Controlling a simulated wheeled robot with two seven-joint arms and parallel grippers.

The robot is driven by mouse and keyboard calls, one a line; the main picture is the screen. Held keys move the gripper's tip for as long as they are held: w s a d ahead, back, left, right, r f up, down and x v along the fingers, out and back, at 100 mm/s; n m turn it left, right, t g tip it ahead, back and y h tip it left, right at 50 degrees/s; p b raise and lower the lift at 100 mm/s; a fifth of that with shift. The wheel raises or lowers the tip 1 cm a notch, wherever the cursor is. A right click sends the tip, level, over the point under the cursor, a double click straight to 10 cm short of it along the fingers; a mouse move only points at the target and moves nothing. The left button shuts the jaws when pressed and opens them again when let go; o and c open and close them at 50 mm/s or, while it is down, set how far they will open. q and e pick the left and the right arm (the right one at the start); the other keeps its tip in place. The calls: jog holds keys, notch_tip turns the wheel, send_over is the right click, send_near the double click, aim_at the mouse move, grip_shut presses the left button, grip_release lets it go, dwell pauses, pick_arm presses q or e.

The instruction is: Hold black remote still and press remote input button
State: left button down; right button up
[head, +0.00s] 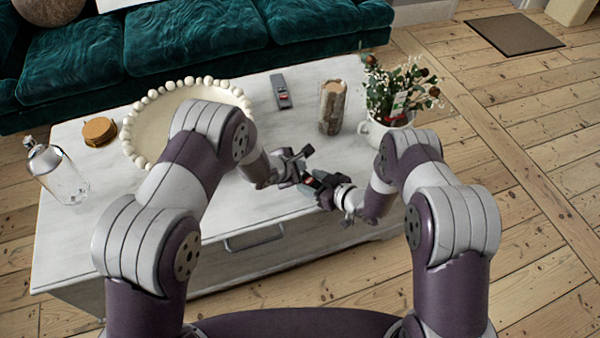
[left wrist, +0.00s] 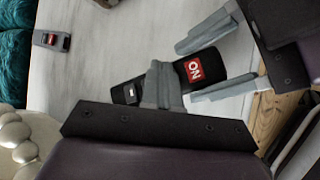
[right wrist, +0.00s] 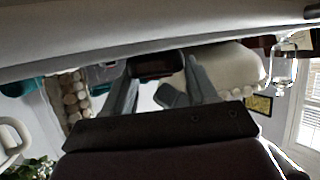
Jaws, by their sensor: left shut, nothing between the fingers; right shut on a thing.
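The black remote (left wrist: 160,83) with a red ON label (left wrist: 194,69) is held above the white table's near right side. My right gripper (left wrist: 212,64) is shut on the end near this label. The remote also shows as a dark end between my right fingers in the right wrist view (right wrist: 157,65). It is small and partly hidden between my grippers in the head view (head: 308,183). My left gripper (left wrist: 162,72) is shut and empty, its fingertips across the remote's middle, beside a small white mark. I cannot tell whether they touch it.
The white table (head: 215,215) also carries a grey remote (head: 281,92), a beaded bowl (head: 140,155), a stone-like cylinder (head: 332,107), a flower pot (head: 385,132), coasters (head: 100,131) and a glass bottle (head: 60,175). A green sofa (head: 190,45) stands behind. Floor is open at right.

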pick_arm(q)
jog(key=shift+f, duration=0.4)
jog(key=shift+f, duration=0.45)
dwell(0.6)
dwell(0.4)
jog(key=shift+r, duration=0.85)
jog(key=shift+r, duration=2.5)
